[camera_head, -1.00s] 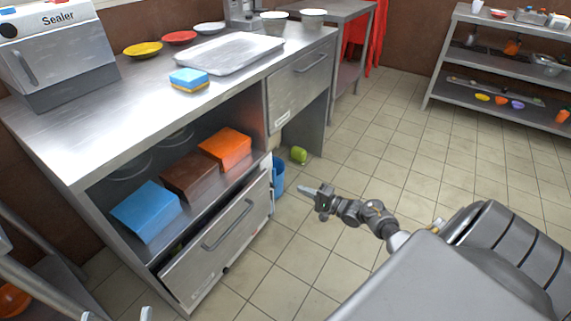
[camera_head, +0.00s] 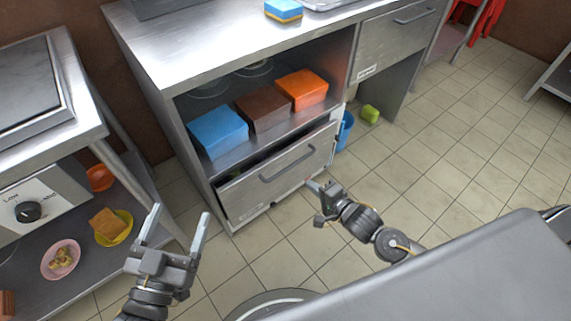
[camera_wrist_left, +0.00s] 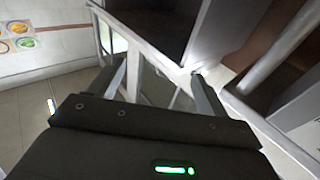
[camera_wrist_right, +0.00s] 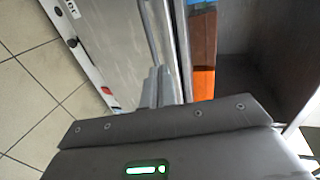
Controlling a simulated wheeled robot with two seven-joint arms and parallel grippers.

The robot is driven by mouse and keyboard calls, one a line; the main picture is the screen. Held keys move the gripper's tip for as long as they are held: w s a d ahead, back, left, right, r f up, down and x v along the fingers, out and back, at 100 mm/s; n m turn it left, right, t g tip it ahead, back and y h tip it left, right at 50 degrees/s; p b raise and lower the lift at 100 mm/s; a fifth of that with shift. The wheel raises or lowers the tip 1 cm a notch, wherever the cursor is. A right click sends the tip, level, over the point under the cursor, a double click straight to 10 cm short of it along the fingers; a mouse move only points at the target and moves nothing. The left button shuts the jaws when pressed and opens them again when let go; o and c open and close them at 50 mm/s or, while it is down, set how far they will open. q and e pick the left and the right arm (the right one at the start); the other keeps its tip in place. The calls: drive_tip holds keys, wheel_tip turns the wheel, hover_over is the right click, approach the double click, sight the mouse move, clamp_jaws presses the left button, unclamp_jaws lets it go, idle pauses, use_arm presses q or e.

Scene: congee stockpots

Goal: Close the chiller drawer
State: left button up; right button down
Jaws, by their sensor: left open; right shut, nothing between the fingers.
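The chiller drawer (camera_head: 282,172) is the low steel drawer with a bar handle (camera_head: 287,164) under the counter's open shelf. It stands pulled out a little, with a dark gap along its top edge. My right gripper (camera_head: 317,187) is shut and empty, just in front of the drawer's lower right part in the head view. In the right wrist view the drawer front (camera_wrist_right: 110,40) lies close beside the fingers; I cannot tell whether they touch. My left gripper (camera_head: 175,228) is open and empty, left of the drawer and in front of the side table's leg.
Blue (camera_head: 217,131), brown (camera_head: 263,109) and orange (camera_head: 302,90) boxes sit on the shelf above the drawer. A blue bin (camera_head: 345,131) and a green item (camera_head: 370,114) stand on the floor to the right. A side table (camera_head: 85,127) is at left. Open tiled floor lies right.

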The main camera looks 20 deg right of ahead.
drive_tip(key=b, duration=0.4)
approach(279, 160)
drive_tip(key=x, duration=0.6)
drive_tip(key=shift+s+d+f, duration=0.1)
drive_tip(key=shift+f, duration=0.05)
use_arm(q)
drive_tip(key=s+a+r+n+t+h, duration=0.1)
drive_tip(key=s+a+r+t+h, duration=0.1)
drive_tip(key=r+t, duration=0.5)
drive_tip(key=shift+s+a+r+t, duration=0.3)
drive_tip(key=shift+a+t, duration=0.4)
drive_tip(key=shift+a, duration=0.2)
use_arm(e)
drive_tip(key=shift+w, duration=0.3)
